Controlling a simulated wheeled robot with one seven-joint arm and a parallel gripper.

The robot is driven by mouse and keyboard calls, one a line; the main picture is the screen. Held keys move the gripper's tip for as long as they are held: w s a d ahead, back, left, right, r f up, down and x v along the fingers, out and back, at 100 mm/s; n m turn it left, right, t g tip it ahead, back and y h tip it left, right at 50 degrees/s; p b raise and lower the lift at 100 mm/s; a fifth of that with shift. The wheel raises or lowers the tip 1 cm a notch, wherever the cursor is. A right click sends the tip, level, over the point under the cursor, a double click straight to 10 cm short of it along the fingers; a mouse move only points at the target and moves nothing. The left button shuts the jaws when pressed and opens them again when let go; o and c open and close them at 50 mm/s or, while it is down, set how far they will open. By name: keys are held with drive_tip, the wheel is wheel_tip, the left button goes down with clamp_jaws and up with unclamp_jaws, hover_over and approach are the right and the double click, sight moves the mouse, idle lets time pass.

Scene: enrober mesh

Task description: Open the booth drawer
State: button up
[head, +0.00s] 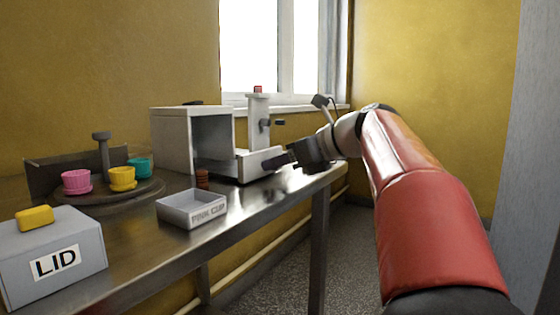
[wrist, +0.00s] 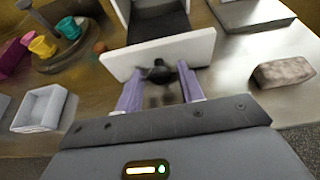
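The booth (head: 172,140) is a pale box with an open dark front, on the steel table in the head view. Its white drawer (head: 262,163) stands out from the box on the right. In the wrist view the drawer's white front panel (wrist: 118,66) faces me, with a dark knob (wrist: 158,73) at its middle and a dark interior behind. My gripper (wrist: 160,88) is at this front. Its two pale fingers are apart, one on each side of the knob, with visible gaps. In the head view my gripper (head: 282,160) is beside the drawer front, its fingertips partly hidden.
A white post (head: 258,120) with a red top stands by the booth. A "PINK CUP" tray (head: 180,213), a turntable (head: 110,192) with pink, yellow and teal cups, and a grey "LID" box (head: 25,260) lie left. A rough block (wrist: 285,73) is right in the wrist view.

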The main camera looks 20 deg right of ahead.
drive_tip(key=shift+o, duration=0.2)
drive_tip(key=p+v, duration=0.1)
drive_tip(key=v, duration=0.6)
drive_tip(key=shift+s+d, duration=0.2)
drive_tip(key=shift+s, duration=0.15)
drive_tip(key=shift+r, duration=0.15)
